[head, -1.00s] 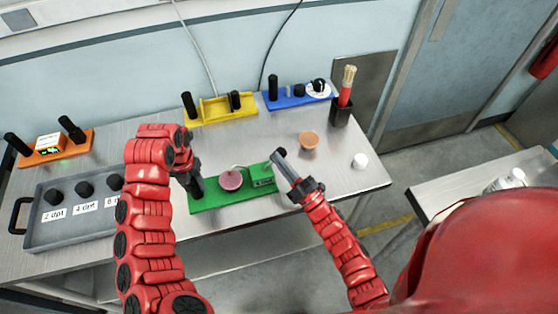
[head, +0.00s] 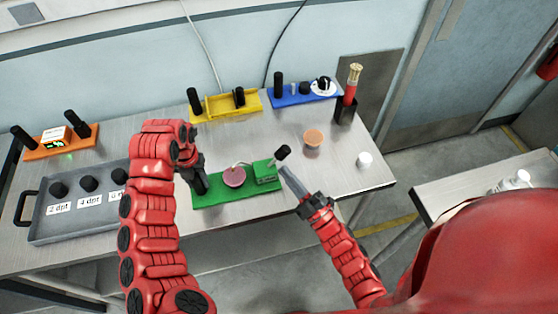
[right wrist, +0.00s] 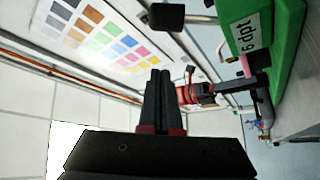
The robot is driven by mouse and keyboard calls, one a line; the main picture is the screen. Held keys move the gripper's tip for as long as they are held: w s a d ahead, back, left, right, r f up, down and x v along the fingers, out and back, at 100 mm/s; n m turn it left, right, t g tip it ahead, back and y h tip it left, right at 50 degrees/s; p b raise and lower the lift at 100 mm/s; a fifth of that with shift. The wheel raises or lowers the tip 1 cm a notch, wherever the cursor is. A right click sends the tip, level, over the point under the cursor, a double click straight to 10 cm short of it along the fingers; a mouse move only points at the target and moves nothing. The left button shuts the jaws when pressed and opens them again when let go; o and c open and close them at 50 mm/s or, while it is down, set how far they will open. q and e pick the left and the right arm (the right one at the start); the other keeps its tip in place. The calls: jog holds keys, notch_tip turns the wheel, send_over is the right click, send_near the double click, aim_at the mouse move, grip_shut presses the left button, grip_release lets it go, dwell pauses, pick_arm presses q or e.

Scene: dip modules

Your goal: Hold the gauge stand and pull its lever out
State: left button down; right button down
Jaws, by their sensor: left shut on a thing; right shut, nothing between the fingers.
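The green gauge stand (head: 237,192) lies on the metal table with a pink disc (head: 234,177) and a small green box (head: 266,173) on it. The lever's black knob (head: 283,152) sticks out at the box's upper right. In the right wrist view, the knob (right wrist: 165,16) on its rod is at the top, beside the labelled green box (right wrist: 268,30). My left gripper (head: 198,176) is shut on the stand's black left post, mostly hidden by the gripper. My right gripper (head: 285,170) is shut and empty, just below the knob and apart from it; its fingers (right wrist: 158,88) show in the right wrist view.
A grey tray (head: 45,236) with black knobs is at left. Orange (head: 60,148), yellow (head: 228,104) and blue (head: 300,97) stands line the back. A brush cup (head: 345,110), brown pot (head: 313,138) and white piece (head: 364,159) are at right.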

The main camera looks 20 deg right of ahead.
jog(key=v, duration=0.4)
jog(key=shift+s+d, duration=0.1)
jog(key=shift+s, duration=0.05)
pick_arm(q)
jog(key=shift+c, duration=1.7)
grip_release()
jog(key=shift+r, duration=0.1)
